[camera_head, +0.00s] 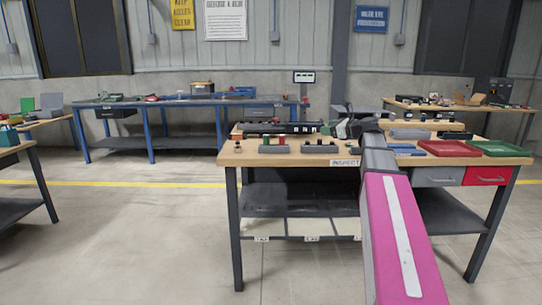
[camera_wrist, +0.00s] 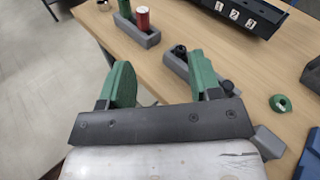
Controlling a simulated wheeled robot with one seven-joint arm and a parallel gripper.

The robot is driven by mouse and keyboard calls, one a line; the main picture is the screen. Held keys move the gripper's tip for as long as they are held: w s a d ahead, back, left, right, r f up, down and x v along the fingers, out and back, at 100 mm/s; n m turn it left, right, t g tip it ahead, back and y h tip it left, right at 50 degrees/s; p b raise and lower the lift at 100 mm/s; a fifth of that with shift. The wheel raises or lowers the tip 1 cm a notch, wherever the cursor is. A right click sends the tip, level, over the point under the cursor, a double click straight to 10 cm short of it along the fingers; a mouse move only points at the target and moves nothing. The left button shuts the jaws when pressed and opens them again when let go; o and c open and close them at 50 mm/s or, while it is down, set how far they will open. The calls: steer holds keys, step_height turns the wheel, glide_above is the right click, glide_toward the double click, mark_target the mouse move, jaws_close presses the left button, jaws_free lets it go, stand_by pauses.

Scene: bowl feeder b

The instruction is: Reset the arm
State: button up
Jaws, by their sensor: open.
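My gripper (camera_wrist: 160,90) shows in the wrist view with its two green fingers apart and nothing between them. It hangs over the front part of the wooden workbench (camera_wrist: 180,55), above the table edge. In the head view my gripper (camera_head: 345,125) is above the bench, small and partly hidden by my pink and grey arm, which reaches in from the lower right.
A grey block holds a red and a green cylinder (camera_wrist: 143,18). Another grey block (camera_wrist: 180,65) lies near the right finger, with a green ring (camera_wrist: 280,103) farther right. Red (camera_head: 455,148) and green (camera_head: 498,148) trays stand at the bench's right. Floor on the left is clear.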

steer(key=s+a+f+n+g+h, duration=0.2)
steer(key=s+f+n, duration=0.1)
steer(key=f, duration=0.6)
steer(key=s+a+f+n+g+h, duration=0.1)
steer(key=s+a+f+n+g, duration=0.2)
steer(key=f, duration=0.5)
steer(key=s+a+f+n+h, duration=0.15)
steer(key=s+f+n, duration=0.25)
steer(key=f, duration=0.5)
steer(key=s+d+f+n+g+h, duration=0.1)
steer(key=s+f+n+g+h, duration=0.5)
steer(key=s+f+n, duration=0.8)
steer(key=s+f+h, duration=0.1)
steer(key=s+f, duration=0.4)
steer(key=f, duration=0.1)
steer(key=shift+f, duration=0.15)
